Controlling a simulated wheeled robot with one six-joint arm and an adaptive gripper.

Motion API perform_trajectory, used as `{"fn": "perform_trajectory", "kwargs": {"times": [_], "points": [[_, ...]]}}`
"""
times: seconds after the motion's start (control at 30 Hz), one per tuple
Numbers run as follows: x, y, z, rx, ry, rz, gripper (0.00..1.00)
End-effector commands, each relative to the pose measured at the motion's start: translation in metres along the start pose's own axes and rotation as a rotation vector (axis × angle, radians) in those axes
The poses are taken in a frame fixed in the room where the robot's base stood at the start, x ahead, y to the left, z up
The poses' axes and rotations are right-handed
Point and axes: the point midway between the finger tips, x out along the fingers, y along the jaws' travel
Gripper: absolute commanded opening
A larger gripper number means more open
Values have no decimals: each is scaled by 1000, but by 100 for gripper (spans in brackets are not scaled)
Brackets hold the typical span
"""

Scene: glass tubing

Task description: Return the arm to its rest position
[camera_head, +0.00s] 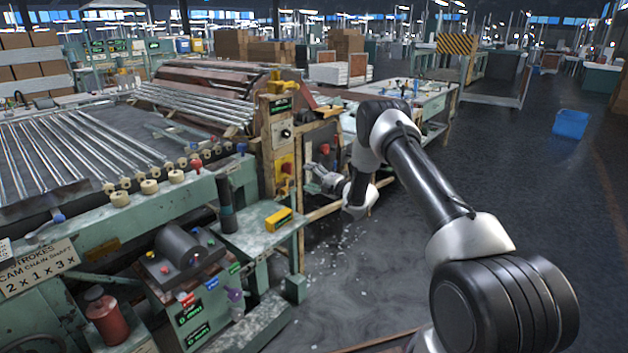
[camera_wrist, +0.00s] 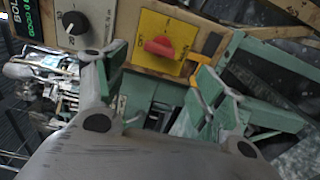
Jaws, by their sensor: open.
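My arm (camera_head: 425,175) reaches forward from the lower right in the head view, bent at the elbow. My gripper (camera_head: 318,178) is beside the wooden control post (camera_head: 273,150). In the wrist view its two fingers (camera_wrist: 155,75) are spread apart with nothing between them. Beyond them is a yellow plate with a red rotary switch (camera_wrist: 160,47). The switch also shows on the post in the head view (camera_head: 286,168). A black knob (camera_wrist: 75,22) is to its left in the wrist view. I cannot tell the exact gap between fingers and panel.
A green machine with glass tubes on rollers (camera_head: 75,150) fills the left. A yellow box (camera_head: 279,217) lies on its green ledge (camera_head: 245,236). A white-topped table (camera_head: 425,97) stands behind my arm. Open floor with a blue bin (camera_head: 570,124) lies to the right.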

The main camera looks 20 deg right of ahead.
Motion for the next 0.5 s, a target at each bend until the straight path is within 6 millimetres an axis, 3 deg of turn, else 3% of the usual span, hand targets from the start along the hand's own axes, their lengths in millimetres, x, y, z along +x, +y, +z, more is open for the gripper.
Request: {"fn": "perform_trajectory", "kwargs": {"times": [0.2, 0.5], "points": [[-21, 0, 0, -1, 0, -1, 70], [-22, 0, 0, 0, 1, 0, 70]]}}
